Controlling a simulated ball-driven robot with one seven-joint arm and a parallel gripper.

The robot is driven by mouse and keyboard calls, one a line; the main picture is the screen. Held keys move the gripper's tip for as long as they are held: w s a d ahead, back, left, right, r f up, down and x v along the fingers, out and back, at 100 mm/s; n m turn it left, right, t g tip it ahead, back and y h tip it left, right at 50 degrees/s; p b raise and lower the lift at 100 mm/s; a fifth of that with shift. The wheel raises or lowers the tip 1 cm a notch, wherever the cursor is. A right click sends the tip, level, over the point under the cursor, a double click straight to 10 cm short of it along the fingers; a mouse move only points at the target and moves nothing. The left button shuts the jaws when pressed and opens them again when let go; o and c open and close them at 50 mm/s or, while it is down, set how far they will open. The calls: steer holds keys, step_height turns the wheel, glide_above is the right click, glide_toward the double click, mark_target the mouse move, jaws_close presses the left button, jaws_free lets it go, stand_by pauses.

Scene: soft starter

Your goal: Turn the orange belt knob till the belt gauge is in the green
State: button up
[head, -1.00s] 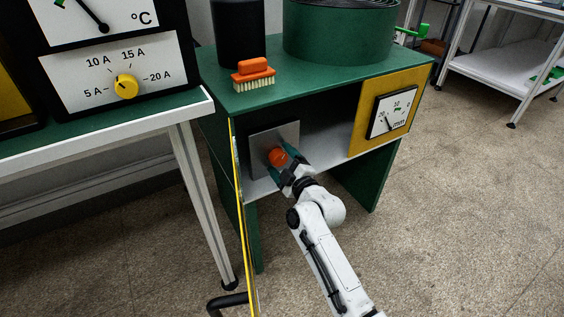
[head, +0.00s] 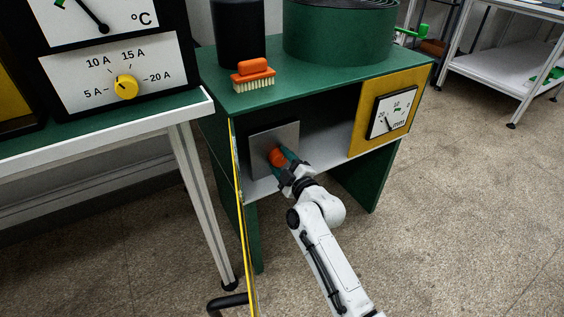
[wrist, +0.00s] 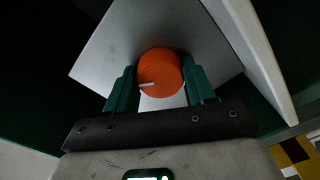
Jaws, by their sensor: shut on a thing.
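The orange belt knob (head: 277,157) sits on a grey metal plate (head: 262,139) inside the open bay of the green cabinet. My gripper (head: 286,164) is shut on the knob, one teal finger on each side. In the wrist view the knob (wrist: 160,74) fills the space between the fingers, and its pale pointer line points left. The belt gauge (head: 392,112), marked 20, 10, 0 and mm, is on the yellow panel at the right.
An orange brush (head: 253,75) and a dark cylinder (head: 238,35) stand on the cabinet top (head: 310,78). A yellow-edged open door (head: 241,215) hangs at the bay's left. A table with a yellow ampere knob (head: 126,87) is at the left.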

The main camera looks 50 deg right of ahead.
steer(key=shift+m, duration=0.3)
steer(key=m, duration=0.3)
steer(key=shift+m, duration=0.3)
steer(key=m, duration=0.3)
steer(key=shift+m, duration=0.3)
steer(key=m+p, duration=0.1)
steer(key=m, duration=0.2)
steer(key=shift+a+m, duration=0.1)
steer(key=shift+m, duration=0.3)
steer(key=m+p, duration=0.1)
steer(key=m, duration=0.2)
steer(key=shift+m, duration=0.3)
steer(key=m+p, duration=0.1)
steer(key=m, duration=0.4)
steer(key=shift+p, duration=0.35)
steer(key=m+p, duration=0.1)
steer(key=m, duration=0.5)
steer(key=shift+f, duration=0.1)
